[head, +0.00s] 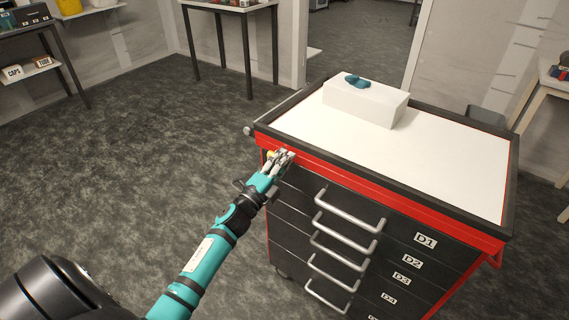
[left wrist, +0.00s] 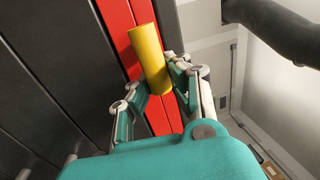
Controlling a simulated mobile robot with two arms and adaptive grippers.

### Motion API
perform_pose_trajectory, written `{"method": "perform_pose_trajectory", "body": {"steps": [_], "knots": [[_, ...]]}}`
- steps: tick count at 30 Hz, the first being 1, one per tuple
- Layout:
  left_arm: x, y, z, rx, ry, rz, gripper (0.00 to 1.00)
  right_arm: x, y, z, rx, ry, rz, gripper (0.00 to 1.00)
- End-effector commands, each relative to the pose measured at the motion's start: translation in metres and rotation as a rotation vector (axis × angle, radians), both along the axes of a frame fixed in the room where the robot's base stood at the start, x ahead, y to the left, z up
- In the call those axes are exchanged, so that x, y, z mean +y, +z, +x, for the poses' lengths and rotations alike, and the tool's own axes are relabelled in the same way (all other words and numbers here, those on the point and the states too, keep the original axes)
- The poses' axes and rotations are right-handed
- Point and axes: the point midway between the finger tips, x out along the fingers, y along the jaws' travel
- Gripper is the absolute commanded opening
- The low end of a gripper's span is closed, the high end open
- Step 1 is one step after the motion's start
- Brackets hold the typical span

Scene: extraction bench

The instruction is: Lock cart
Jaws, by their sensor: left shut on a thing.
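The cart (head: 458,229) is a black and red drawer cabinet with a white top. Its front has a stack of drawers with silver handles, and labels such as D1 and D2. My left gripper (head: 279,159) is at the cart's upper left front corner, below the top edge. In the left wrist view my left gripper (left wrist: 159,81) is shut on a yellow cylinder (left wrist: 149,55), which stands in front of the red strip (left wrist: 116,20) of the cart. My right gripper is not in view.
A white box (head: 365,103) with a blue item (head: 356,81) on it stands on the cart top. A dark-legged table (head: 231,7) is behind at the upper left, and a shelf (head: 32,70) is at far left. The carpet (head: 130,165) left of the cart is clear.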

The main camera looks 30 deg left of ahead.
Motion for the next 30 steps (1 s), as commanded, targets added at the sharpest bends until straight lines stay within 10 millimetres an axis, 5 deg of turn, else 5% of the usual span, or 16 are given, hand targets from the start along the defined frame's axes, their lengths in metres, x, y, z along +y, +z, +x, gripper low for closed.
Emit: {"method": "perform_pose_trajectory", "body": {"steps": [19,20,24,26,30], "knots": [[-0.0015,-0.0072,-0.0012,0.006,-0.002,0.048,0.0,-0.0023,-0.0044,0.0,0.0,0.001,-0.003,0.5],[-0.0014,-0.0072,-0.0012,0.006,-0.002,0.048,0.17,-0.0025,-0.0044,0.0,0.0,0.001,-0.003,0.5],[-0.0011,-0.006,-0.0009,0.004,-0.001,0.047,0.36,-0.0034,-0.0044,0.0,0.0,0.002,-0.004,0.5],[-0.001,-0.0052,-0.0008,0.003,-0.001,0.046,0.44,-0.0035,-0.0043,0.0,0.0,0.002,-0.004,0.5],[-0.0007,-0.0037,-0.0005,0.0,-0.001,0.045,0.44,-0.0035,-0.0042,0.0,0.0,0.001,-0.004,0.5]]}}
